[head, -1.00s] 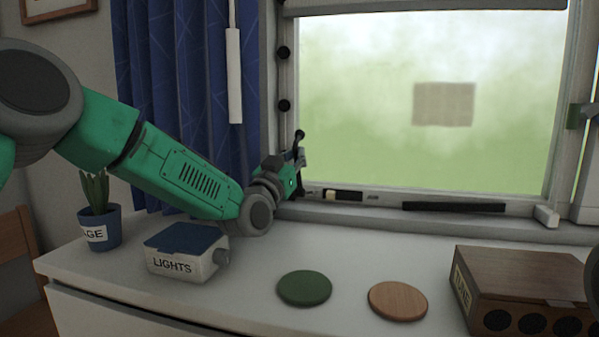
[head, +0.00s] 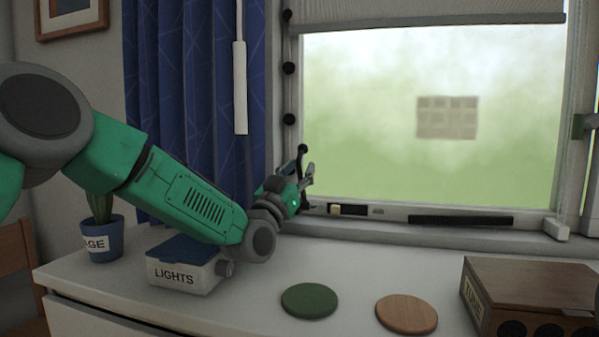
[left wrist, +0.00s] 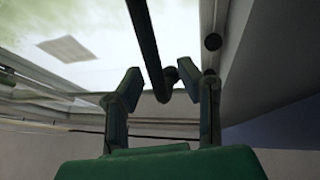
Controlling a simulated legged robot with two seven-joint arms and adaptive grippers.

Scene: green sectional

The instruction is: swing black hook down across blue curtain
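The blue curtain (head: 190,90) hangs at the left of the window. My left gripper (head: 306,177) is at the window's lower left corner, right of the curtain. A black hook or rod (head: 302,152) stands up beside its fingers. In the left wrist view the black rod (left wrist: 148,45) runs from the top edge down between the fingers of my left gripper (left wrist: 160,78). The fingers are apart, with gaps showing beside the rod, so it does not look clamped. My right gripper is not in view.
A white wand (head: 240,88) hangs before the curtain. Black knobs (head: 289,68) line the window's left side. On the counter are a potted plant (head: 103,240), a LIGHTS box (head: 182,268), a green disc (head: 309,301), a wooden disc (head: 406,314) and a TUNE box (head: 530,285).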

